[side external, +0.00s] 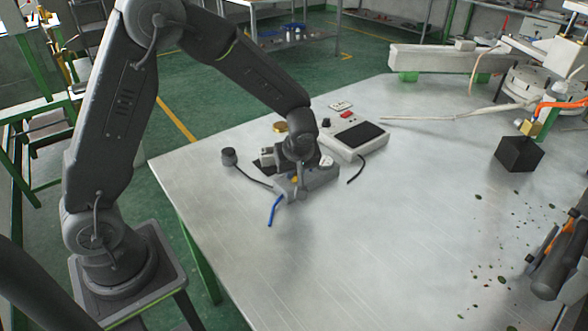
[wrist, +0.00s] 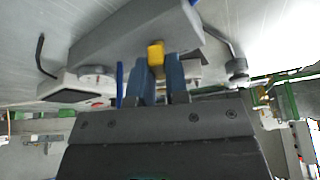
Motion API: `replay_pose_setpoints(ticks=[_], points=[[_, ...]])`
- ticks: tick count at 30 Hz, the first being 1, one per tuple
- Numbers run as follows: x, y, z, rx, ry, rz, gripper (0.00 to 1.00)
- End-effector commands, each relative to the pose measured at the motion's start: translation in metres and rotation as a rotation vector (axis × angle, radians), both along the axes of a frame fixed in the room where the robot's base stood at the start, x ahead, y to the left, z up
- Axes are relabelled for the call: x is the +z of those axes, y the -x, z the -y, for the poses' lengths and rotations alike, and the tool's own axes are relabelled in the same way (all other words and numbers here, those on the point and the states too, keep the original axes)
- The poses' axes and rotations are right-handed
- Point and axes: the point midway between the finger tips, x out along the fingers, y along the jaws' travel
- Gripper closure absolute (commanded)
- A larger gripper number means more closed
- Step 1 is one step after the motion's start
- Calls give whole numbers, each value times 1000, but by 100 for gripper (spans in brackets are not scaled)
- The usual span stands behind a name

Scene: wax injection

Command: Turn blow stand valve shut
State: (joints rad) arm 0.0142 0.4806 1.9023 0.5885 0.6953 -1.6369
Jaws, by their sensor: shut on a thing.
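The blow stand (side external: 318,179) is a low grey block on the metal table, with a blue bent piece (side external: 273,210) at its front left. In the wrist view its grey body (wrist: 120,32) fills the upper middle. The small yellow valve handle (wrist: 156,54) stands out from the body. My gripper (wrist: 160,75) has its two bluish fingers on either side of this handle and is shut on it. In the side view my gripper (side external: 297,168) points down at the stand, and the arm partly hides the grip. The exact valve angle is hard to tell.
A white control box (side external: 355,138) with a dark panel stands just behind the stand. A small black round part (side external: 229,156) on a cable lies to the left. A black cube (side external: 519,154) sits at the right. The front middle of the table is clear.

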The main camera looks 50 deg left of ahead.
Motion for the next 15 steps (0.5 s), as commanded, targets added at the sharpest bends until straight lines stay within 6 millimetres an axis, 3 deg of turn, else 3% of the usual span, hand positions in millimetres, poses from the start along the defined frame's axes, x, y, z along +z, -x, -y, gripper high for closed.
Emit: replay_pose_setpoints(ticks=[15], points=[[0, 2, -2, -463, 0, 2, 100]])
